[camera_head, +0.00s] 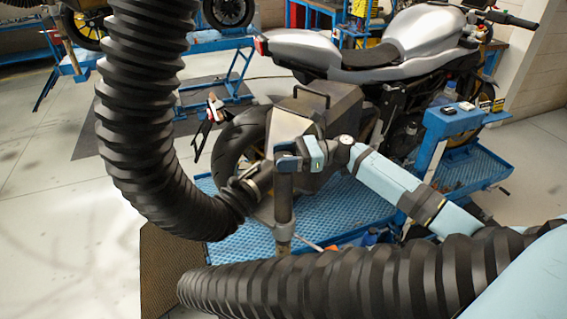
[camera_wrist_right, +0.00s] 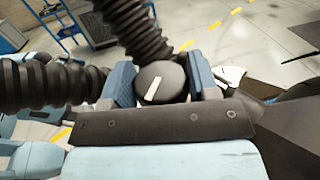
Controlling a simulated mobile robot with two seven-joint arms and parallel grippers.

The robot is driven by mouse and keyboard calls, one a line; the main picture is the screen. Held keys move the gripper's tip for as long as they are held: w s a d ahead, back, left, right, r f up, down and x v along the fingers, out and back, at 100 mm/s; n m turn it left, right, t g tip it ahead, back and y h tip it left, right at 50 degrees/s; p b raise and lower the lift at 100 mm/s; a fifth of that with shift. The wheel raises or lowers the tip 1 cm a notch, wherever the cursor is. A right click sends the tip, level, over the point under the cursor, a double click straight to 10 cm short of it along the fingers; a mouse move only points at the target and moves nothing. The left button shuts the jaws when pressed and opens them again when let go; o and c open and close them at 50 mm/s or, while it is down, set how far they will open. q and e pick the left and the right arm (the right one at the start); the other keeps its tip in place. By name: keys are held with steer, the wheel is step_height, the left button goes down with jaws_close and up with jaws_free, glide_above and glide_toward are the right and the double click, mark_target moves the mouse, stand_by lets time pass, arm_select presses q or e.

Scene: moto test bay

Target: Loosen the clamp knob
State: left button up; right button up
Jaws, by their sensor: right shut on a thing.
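The clamp knob (camera_wrist_right: 160,82) is round and dark with a white pointer mark, seen from above in the right wrist view. The mark is tilted, its upper end to the right. My right gripper (camera_wrist_right: 160,84) is shut on the knob, one blue finger on each side. In the head view my right gripper (camera_head: 290,157) is at the top of a dark upright post (camera_head: 284,200), and its fingers largely hide the knob there. My left gripper is in neither view.
A thick black ribbed hose (camera_head: 140,110) hangs on the left and ends near the exhaust and rear wheel. Another hose (camera_head: 330,281) crosses the front. A silver motorcycle (camera_head: 425,35) stands behind on a blue lift platform (camera_head: 340,211).

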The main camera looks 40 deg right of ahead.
steer(key=n+g+y+b, duration=0.1)
steer(key=n+g, duration=0.2)
steer(key=g, duration=0.2)
steer(key=shift+n+g+y, duration=0.3)
steer(key=shift+n+g, duration=0.3)
steer(key=shift+g, duration=0.1)
steer(key=o, duration=0.9)
steer(key=d+b, duration=0.1)
steer(key=d, duration=0.6)
steer(key=d+b, duration=0.2)
steer(key=d, duration=0.4)
steer(key=shift+s+d, duration=0.2)
steer(key=shift+d, duration=0.15)
